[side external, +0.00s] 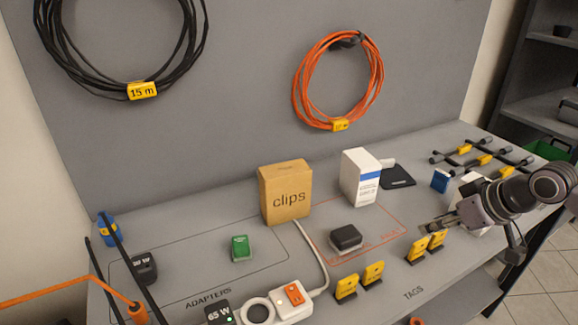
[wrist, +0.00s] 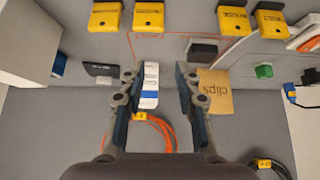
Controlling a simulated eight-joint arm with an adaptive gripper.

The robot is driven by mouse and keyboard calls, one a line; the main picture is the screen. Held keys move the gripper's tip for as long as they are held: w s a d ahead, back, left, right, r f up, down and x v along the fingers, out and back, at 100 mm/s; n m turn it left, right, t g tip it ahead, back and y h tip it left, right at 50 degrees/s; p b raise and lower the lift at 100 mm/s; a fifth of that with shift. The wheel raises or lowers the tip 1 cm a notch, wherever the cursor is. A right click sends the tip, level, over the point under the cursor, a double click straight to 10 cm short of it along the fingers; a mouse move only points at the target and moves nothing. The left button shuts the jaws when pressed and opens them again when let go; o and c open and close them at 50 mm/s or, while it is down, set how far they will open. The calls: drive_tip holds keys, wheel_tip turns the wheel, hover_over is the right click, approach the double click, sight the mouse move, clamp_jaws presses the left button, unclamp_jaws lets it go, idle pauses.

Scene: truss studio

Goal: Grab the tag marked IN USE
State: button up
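Several yellow tags stand on dark feet along the front of the bench. In the side view, one pair has a left tag (side external: 346,287) and a right tag (side external: 372,273); the other pair, nearer my gripper, has a left tag (side external: 416,249) and a right tag (side external: 437,240). The pairs also show at the top of the wrist view (wrist: 105,15) (wrist: 232,18). Their lettering is too small to read, so I cannot tell which says IN USE. My gripper (wrist: 158,78) is open and empty above the bench, close to the right pair in the side view (side external: 432,225).
A clips box (side external: 285,194) and a white box with a blue stripe (side external: 360,178) stand behind. A black block (side external: 346,238) lies in the red outline. A power strip (side external: 292,299) lies at the front. Cable coils (side external: 297,90) hang on the back panel.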

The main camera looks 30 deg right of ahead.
drive_tip(key=shift+o, duration=0.5)
drive_tip(key=m+g, duration=0.7)
drive_tip(key=m, duration=1.1)
approach(375, 265)
drive_tip(key=shift+d, duration=0.3)
drive_tip(key=shift+a+f, duration=0.15)
drive_tip(key=shift+f, duration=2.5)
drive_tip(key=shift+a+f, duration=0.15)
drive_tip(key=shift+f, duration=2.55)
